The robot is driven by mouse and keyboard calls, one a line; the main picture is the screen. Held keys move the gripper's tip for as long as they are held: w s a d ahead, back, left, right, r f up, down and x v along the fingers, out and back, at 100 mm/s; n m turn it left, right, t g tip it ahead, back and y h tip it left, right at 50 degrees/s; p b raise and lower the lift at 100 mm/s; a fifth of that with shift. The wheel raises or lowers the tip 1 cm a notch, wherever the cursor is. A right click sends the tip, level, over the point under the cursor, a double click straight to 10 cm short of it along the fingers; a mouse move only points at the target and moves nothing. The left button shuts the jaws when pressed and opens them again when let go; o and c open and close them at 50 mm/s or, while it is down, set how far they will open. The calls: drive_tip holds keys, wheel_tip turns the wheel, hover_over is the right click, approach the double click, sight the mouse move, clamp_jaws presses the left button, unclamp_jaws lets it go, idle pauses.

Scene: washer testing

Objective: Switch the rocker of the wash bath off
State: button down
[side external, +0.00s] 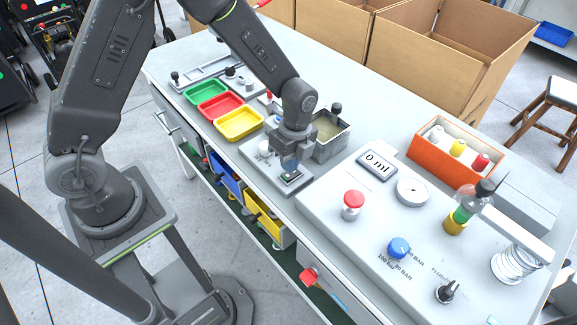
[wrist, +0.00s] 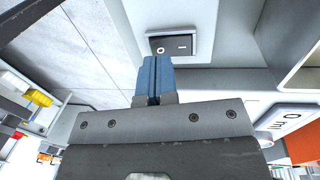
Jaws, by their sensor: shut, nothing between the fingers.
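The wash bath (side external: 331,149) is a grey open-topped box on the bench, just right of my gripper in the side view. The rocker (wrist: 180,45) is a dark switch in a light frame, with an O mark at its left and a bar mark at its right. In the side view the rocker (side external: 292,177) sits on a grey plate, just below my fingers. My gripper (wrist: 155,60) has blue fingers, shut together and empty. In the wrist view the tips are by the O end; contact cannot be told. Which side is pressed is unclear.
Green, red and yellow trays (side external: 240,123) lie left of the bath. A red knob (side external: 352,199), a 0 ml display (side external: 376,164) and a blue knob (side external: 398,247) stand to the right. An orange box (side external: 447,157) with bottles stands farther right.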

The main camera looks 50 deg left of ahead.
drive_tip(key=shift+s+f, duration=0.15)
drive_tip(key=shift+f, duration=0.8)
drive_tip(key=shift+s+f, duration=0.2)
drive_tip(key=shift+f, duration=0.1)
drive_tip(key=shift+w+r, duration=0.15)
drive_tip(key=shift+w, duration=0.75)
